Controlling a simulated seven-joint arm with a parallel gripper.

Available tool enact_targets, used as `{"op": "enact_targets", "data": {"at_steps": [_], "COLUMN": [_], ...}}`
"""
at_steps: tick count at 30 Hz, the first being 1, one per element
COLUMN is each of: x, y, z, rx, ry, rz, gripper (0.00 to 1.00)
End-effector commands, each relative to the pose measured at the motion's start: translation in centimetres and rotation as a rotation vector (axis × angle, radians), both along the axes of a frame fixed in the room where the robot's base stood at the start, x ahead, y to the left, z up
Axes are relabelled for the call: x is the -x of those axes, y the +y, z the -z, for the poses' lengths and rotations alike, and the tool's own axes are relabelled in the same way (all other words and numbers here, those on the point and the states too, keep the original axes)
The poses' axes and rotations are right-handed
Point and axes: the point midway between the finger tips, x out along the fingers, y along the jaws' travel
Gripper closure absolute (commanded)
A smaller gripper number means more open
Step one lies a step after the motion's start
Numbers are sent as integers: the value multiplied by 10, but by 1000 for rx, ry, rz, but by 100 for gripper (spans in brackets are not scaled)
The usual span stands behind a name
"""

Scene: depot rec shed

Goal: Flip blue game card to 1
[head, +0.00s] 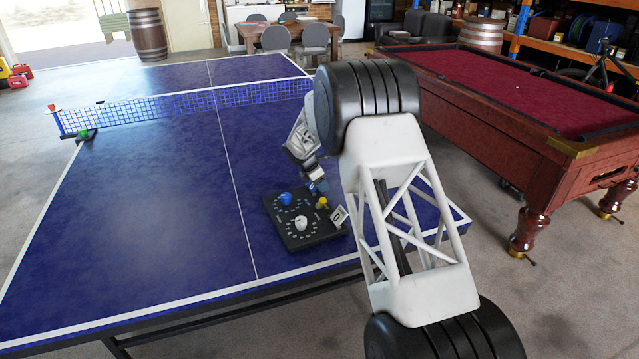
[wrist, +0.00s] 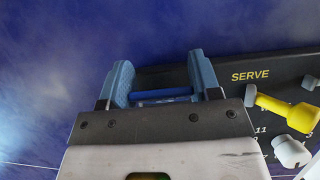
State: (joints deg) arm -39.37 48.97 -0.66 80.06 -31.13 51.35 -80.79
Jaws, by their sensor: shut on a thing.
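The black scoreboard (head: 277,221) lies on the blue table, and its "SERVE" label shows in the wrist view (wrist: 249,75). My gripper (head: 318,187) is low at the board's far right edge. In the wrist view my gripper (wrist: 160,88) is shut on a blue piece (wrist: 166,93), seen edge-on as a thin bar between the light-blue fingers; I take it for the blue game card. Its face and any number are hidden. A white card (head: 339,215) with a dark mark stands tilted at the board's right edge.
A blue knob (head: 286,198), a white knob (head: 301,222) and a yellow knob (head: 321,202) stand on the board. The yellow one is close to my gripper's right side. The table (head: 130,225) left of the board is clear, with a net (head: 190,105) across it.

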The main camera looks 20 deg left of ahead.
Motion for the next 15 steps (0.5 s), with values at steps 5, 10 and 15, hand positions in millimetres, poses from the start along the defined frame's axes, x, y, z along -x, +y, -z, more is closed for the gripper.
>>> {"op": "enact_targets", "data": {"at_steps": [5,10,15], "x": [2,4,8], "y": [2,4,7], "z": [-2,-5,-8], "rx": [38,95,170], "ry": [-44,-112,-201], "rz": [-3,-2,-4], "gripper": [66,66,66]}}
